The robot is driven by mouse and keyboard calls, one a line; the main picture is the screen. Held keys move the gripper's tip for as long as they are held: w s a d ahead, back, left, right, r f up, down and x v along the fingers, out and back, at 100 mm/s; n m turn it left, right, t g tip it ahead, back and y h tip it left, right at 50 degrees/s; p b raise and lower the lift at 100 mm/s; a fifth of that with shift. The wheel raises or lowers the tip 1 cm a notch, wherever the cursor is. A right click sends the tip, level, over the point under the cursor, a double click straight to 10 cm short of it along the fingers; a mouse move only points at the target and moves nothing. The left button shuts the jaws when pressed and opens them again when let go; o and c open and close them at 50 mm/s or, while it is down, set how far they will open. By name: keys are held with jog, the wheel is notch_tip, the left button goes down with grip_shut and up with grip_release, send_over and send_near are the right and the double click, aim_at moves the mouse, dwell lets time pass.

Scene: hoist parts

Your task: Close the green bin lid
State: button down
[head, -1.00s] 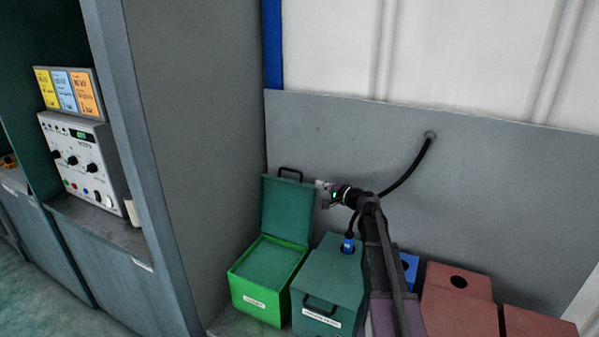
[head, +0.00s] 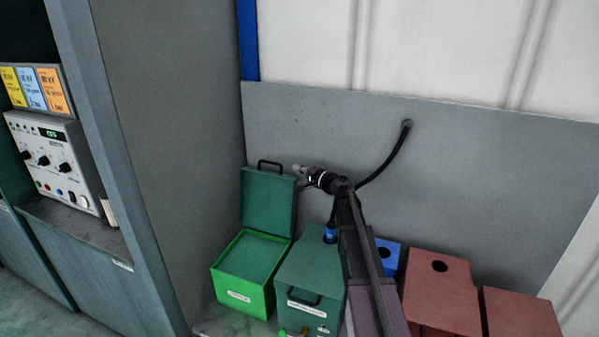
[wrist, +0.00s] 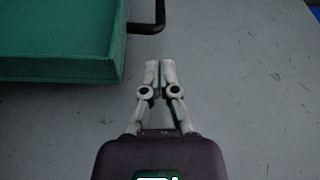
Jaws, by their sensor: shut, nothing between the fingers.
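The green bin (head: 243,283) stands at the lower left in the head view, bright green with a white label on its front. Its darker green lid (head: 268,203) stands open and upright at the back of the bin, with a black handle (head: 270,164) on its top edge. In the wrist view the lid (wrist: 60,45) fills the upper left, and part of the handle (wrist: 148,27) shows at its side. My gripper (head: 298,172) is at the lid's upper right edge. In the wrist view my gripper (wrist: 159,65) is shut and empty, apart from the lid.
A dark green closed box (head: 308,268) stands right of the bin. A blue box (head: 390,254) and reddish boxes (head: 440,290) stand further right. A grey panel (head: 480,190) rises behind, with a black cable (head: 390,160). A tall grey cabinet side (head: 170,150) bounds the left.

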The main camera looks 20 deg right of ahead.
jog(key=shift+x, duration=3.55)
jog(key=shift+s+a, duration=0.1)
jog(key=shift+s, duration=0.1)
